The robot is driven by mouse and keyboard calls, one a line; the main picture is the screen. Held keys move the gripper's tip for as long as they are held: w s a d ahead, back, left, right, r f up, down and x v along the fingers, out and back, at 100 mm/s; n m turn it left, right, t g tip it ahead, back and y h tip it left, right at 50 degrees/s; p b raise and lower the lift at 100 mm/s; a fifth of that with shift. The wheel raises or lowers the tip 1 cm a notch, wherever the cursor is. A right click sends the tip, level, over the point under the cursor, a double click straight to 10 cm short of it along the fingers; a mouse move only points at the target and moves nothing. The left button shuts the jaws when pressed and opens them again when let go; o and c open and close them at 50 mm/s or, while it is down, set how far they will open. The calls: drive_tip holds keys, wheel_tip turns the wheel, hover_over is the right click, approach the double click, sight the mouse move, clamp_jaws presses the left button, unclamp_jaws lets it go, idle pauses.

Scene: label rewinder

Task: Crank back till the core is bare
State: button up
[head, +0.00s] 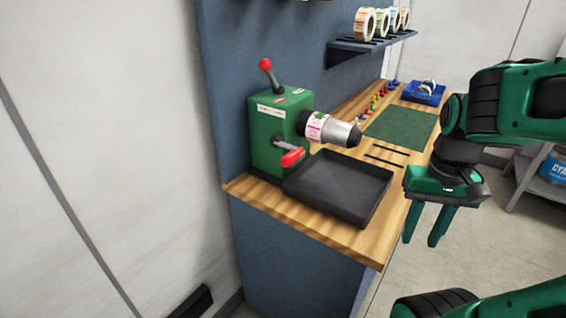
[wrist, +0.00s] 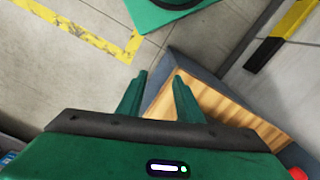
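The label rewinder is a green box (head: 268,135) at the near left end of the wooden bench. A lever with a red knob (head: 265,64) stands on its top. A metal core (head: 342,133) sticks out to the right, with a white, pink and green label band (head: 316,127) around its inner end. A crank with a red handle (head: 292,157) is low on its front. My gripper (head: 426,226) hangs beyond the bench's right edge, apart from the rewinder, fingers spread and empty. In the wrist view my gripper (wrist: 158,90) shows a gap between its fingers, above floor and bench corner.
A black tray (head: 338,187) lies on the bench below the core. Farther back are a green mat (head: 400,128), small colored pieces and a blue bin (head: 423,93). Label rolls (head: 365,23) stand on a wall shelf. Open floor lies right of the bench.

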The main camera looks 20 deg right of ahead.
drive_tip(key=shift+o, duration=0.5)
drive_tip(key=shift+s+r, duration=0.25)
drive_tip(key=shift+s, duration=0.1)
drive_tip(key=w+a+r+n+t+h, duration=0.1)
drive_tip(key=w+a+r+n, duration=0.1)
drive_tip(key=w+a+n, duration=0.45)
drive_tip(key=w+a+r+n, duration=0.3)
drive_tip(key=w, duration=0.6)
drive_tip(key=w+a+r+n+t+h, duration=0.1)
drive_tip(key=w+a+r+n, duration=0.1)
drive_tip(key=w+a+n, duration=0.4)
drive_tip(key=w+a+n+t, duration=0.1)
drive_tip(key=w+a+n, duration=0.5)
drive_tip(key=a, duration=0.7)
drive_tip(key=n+t+h, duration=0.8)
drive_tip(key=h, duration=0.5)
approach(283, 164)
drive_tip(key=d, duration=0.1)
drive_tip(key=x, duration=1.1)
drive_tip(key=shift+w+a, duration=0.15)
drive_tip(key=shift+w, duration=0.05)
